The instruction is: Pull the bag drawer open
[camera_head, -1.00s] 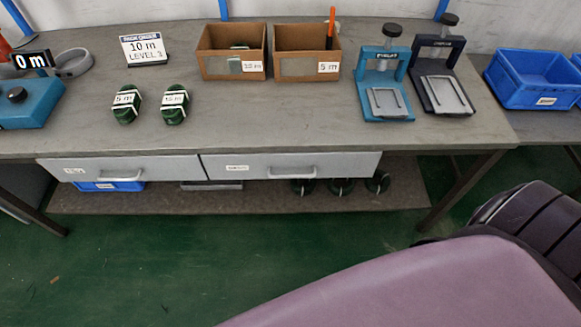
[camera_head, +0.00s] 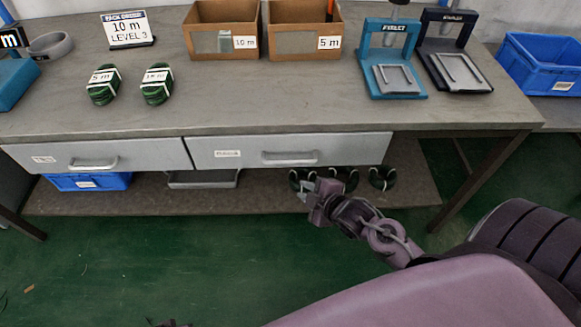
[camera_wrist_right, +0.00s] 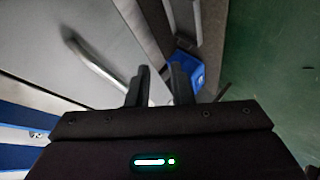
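Two closed grey drawers hang under the workbench top: a left drawer (camera_head: 130,156) with its handle (camera_head: 93,164), and a right drawer (camera_head: 345,148) with its handle (camera_head: 290,158). Their small labels are too blurred to read, so I cannot tell which is the bag drawer. My right gripper (camera_head: 306,190) is below and in front of the right drawer, apart from its handle. In the right wrist view my right gripper (camera_wrist_right: 160,70) is open and empty, with a bar handle (camera_wrist_right: 97,60) left of its fingers. A dark tip at the head view's bottom edge may be my left gripper (camera_head: 168,323).
Below the drawers, a shelf holds a blue bin (camera_head: 88,182), a grey tray (camera_head: 203,179) and several dark green coils (camera_head: 382,178). The bench top (camera_head: 250,95) carries cardboard boxes, banded bundles, a sign and two presses.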

